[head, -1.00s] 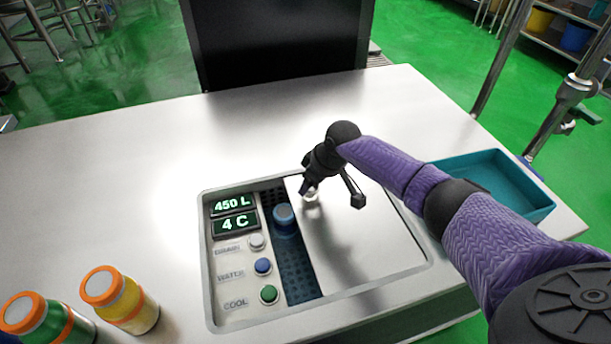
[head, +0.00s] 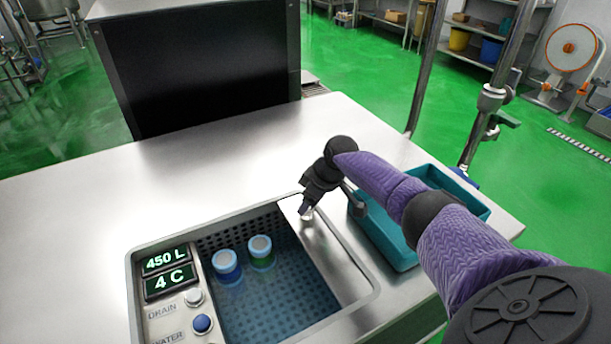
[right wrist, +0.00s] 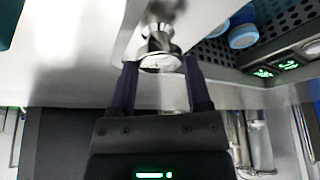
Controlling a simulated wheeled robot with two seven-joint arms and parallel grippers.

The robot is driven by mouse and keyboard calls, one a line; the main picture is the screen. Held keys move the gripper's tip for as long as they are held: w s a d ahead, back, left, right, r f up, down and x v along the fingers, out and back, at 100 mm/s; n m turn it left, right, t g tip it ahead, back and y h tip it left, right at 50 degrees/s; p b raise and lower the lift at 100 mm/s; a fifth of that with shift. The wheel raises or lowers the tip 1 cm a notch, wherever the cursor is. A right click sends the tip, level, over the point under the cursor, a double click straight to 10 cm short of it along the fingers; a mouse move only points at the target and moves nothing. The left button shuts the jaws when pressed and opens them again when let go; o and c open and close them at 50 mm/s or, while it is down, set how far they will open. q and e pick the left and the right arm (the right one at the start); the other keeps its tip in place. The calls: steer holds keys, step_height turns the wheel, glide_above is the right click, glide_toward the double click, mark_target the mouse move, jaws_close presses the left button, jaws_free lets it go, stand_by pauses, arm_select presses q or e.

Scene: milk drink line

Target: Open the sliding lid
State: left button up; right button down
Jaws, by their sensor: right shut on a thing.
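The sliding lid (head: 336,262) is a pale metal plate at the right side of the sunken basin in the head view. It covers only a strip there, and most of the basin is uncovered. A small shiny knob (right wrist: 160,48) stands on the lid. My right gripper (head: 306,211) is shut on the knob at the lid's far left part. Its two dark fingers (right wrist: 160,88) flank the knob in the right wrist view. Two bottles with blue-white caps, one blue (head: 227,265) and one green-tinted (head: 261,252), stand in the basin water. My left gripper is not in view.
A control panel with green displays (head: 168,272) and buttons (head: 201,323) lines the basin's left side. A teal tray (head: 385,240) stands right of the basin, partly behind my right arm. A black box (head: 200,65) stands at the table's back. The tabletop at left is clear.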

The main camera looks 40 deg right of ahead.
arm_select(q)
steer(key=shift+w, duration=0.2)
arm_select(e)
jaws_free()
arm_select(q)
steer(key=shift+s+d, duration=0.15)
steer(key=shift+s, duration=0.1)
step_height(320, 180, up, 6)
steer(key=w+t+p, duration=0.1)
steer(key=p, duration=0.5)
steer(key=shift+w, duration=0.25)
arm_select(e)
steer(key=v, duration=1)
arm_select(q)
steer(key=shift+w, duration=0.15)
arm_select(e)
steer(key=shift+d, duration=0.1)
